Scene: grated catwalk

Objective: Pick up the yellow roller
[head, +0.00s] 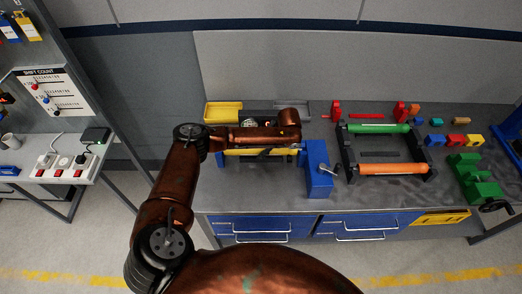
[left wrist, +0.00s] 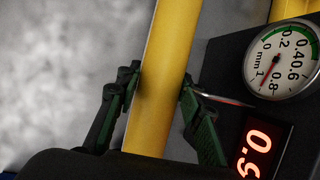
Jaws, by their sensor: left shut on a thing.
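The yellow roller (head: 240,153) lies lengthwise at the left part of the workbench, partly covered by my left arm in the head view. Its right end is beside a blue block (head: 318,168). In the left wrist view the yellow roller (left wrist: 165,60) runs between the two dark green fingers of my left gripper (left wrist: 158,98), which is shut on it. In the head view my left forearm hides most of that gripper. I cannot tell whether the roller is clear of its supports. My right gripper is not in view.
A dial gauge (left wrist: 283,60) and a red digital readout (left wrist: 262,148) are close to the roller. A black frame (head: 345,158) holds a green roller (head: 378,128) and an orange roller (head: 392,169). A yellow tray (head: 222,111) stands behind. A green vise (head: 475,180) is at right.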

